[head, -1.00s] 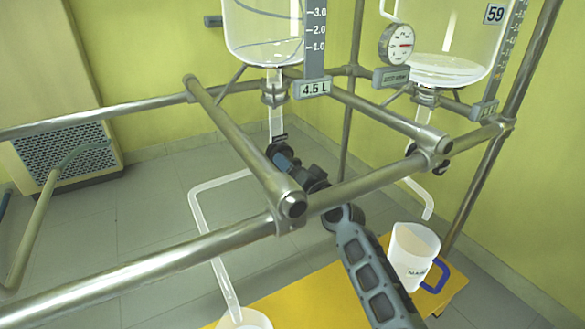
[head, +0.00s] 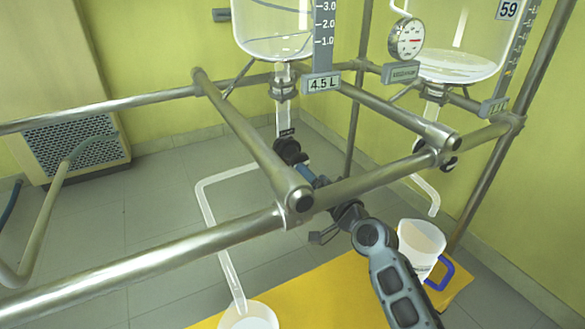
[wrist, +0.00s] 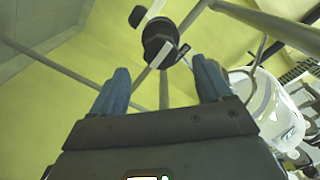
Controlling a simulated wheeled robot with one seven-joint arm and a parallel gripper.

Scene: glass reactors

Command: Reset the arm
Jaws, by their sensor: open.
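My arm reaches up from the lower right in the head view. My gripper (head: 307,173) is partly hidden behind the metal frame bar. Its blue fingers lie just below and right of the black valve (head: 288,151) under the left glass vessel (head: 272,30). In the wrist view my gripper (wrist: 162,82) has its two blue fingers spread with nothing between them. The black valve (wrist: 158,45) is beyond the fingertips there, apart from them.
Metal frame bars (head: 250,140) cross close around my arm. A white jug with a blue handle (head: 420,240) and a white container (head: 248,316) stand on a yellow surface (head: 320,300). A right glass vessel (head: 455,50) and a gauge (head: 407,38) are behind.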

